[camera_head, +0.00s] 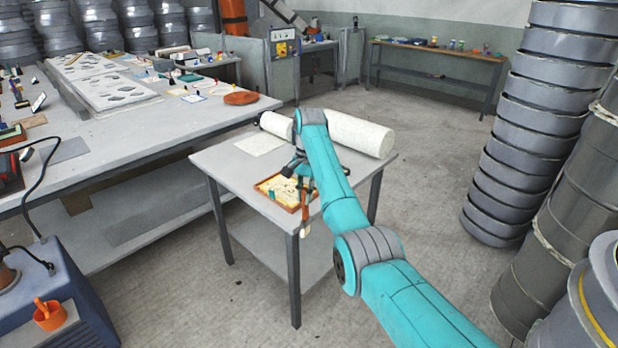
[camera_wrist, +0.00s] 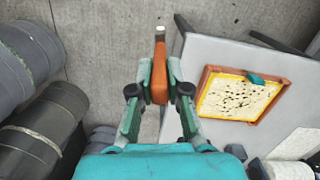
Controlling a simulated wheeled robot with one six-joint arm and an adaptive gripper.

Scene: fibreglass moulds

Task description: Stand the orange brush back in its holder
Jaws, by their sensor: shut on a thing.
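My gripper (camera_head: 303,178) is shut on the orange brush (camera_head: 307,196). In the wrist view the brush (camera_wrist: 160,72) sits between the two fingertips (camera_wrist: 160,85), with its pale tip (camera_wrist: 159,30) pointing away from the wrist. In the head view the brush hangs roughly upright, pale end down, by the near edge of the small grey table (camera_head: 233,170). An orange cup (camera_head: 50,317) stands on the blue cabinet at the lower left, with an orange piece sticking up from it. I cannot tell whether this cup is the brush's holder.
A wood-framed tray (camera_head: 262,187) with a speckled sheet and a teal piece lies beside my gripper; it also shows in the wrist view (camera_wrist: 205,95). A white roll (camera_head: 360,134) lies behind my arm. Grey mould stacks (camera_head: 545,110) stand at the right. Floor before the table is clear.

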